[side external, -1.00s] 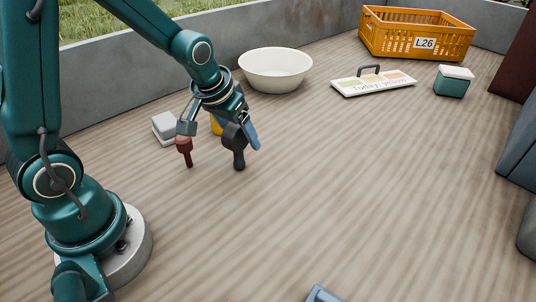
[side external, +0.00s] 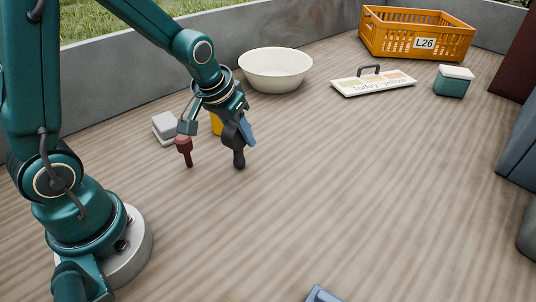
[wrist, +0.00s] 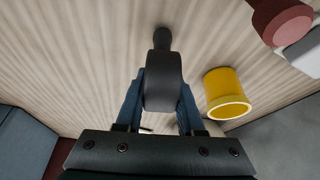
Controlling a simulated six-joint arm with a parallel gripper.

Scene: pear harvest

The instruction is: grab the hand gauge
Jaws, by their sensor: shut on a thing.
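The hand gauge, a dark grey tool with a round head and a stubby handle, shows in the side view (side external: 238,152) and the wrist view (wrist: 163,82). I take this dark tool to be the gauge. My gripper (side external: 241,130) is low over the deck, with its blue fingers shut on the gauge's head from both sides. In the wrist view the fingers of my gripper (wrist: 162,92) flank the head, and the handle points away from the palm. The finger behind the gauge is partly hidden in the side view.
A dark red tool (side external: 184,147), a yellow cup (wrist: 226,92) and a grey-white block (side external: 164,126) stand close by. Farther back are a cream bowl (side external: 275,68), a sign board (side external: 373,88), a teal box (side external: 453,84) and an orange crate (side external: 416,37).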

